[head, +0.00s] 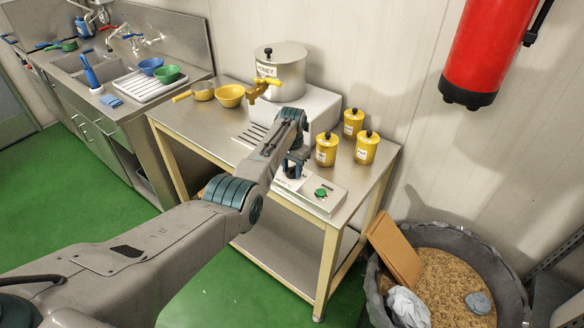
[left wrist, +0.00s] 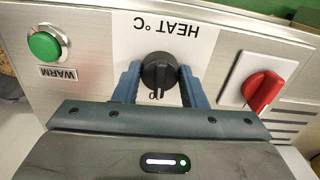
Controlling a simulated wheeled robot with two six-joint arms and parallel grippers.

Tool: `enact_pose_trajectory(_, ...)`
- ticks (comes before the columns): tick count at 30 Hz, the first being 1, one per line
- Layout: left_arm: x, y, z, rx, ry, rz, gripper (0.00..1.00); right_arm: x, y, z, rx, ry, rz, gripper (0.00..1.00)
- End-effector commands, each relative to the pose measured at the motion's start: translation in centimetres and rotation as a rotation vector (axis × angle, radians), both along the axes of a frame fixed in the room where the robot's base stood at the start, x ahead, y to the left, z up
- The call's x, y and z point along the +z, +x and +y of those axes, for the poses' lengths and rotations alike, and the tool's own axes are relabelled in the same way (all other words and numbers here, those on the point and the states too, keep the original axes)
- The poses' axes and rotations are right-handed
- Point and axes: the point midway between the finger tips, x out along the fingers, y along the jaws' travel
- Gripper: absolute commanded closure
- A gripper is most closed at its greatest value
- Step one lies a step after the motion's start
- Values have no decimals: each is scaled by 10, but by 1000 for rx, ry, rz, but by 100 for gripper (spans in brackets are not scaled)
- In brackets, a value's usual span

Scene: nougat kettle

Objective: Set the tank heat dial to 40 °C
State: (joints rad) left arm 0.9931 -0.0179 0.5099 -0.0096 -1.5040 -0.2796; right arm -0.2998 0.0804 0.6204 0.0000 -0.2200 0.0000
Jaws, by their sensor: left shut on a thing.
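The black heat dial (left wrist: 159,71) sits on a white plate (left wrist: 205,45) printed "HEAT °C", which reads upside down in the left wrist view. A pale mark shows at the dial's lower edge, beside a partly hidden figure; the setting cannot be read. My left gripper (left wrist: 159,86) is shut on the dial, with one blue finger on each side. In the head view my left gripper (head: 294,168) is down at the control panel (head: 318,205) and hides the dial. The tank (head: 283,72), labelled "HONEY", stands behind it. My right gripper is not in view.
A green button (left wrist: 45,43) marked "WARM" and a red knob (left wrist: 263,91) flank the dial. Yellow jars (head: 366,148) stand right of the tank. A bin (head: 512,290) stands at the right.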

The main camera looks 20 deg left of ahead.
Motion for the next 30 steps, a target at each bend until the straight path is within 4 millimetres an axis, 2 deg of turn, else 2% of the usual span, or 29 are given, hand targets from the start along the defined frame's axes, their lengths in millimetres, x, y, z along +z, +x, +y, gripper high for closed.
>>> enact_pose_trajectory(19, 1, 1, 0, -53, 0, -3, 85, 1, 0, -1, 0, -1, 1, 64)
enact_pose_trajectory(20, 1, 1, 0, -53, 0, -3, 60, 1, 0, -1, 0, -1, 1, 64)
enact_pose_trajectory(23, 1, 1, 0, -53, 0, -3, 41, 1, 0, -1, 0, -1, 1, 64)
enact_pose_trajectory(30, 1, 0, 0, -53, 1, -1, 41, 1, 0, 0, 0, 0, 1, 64)
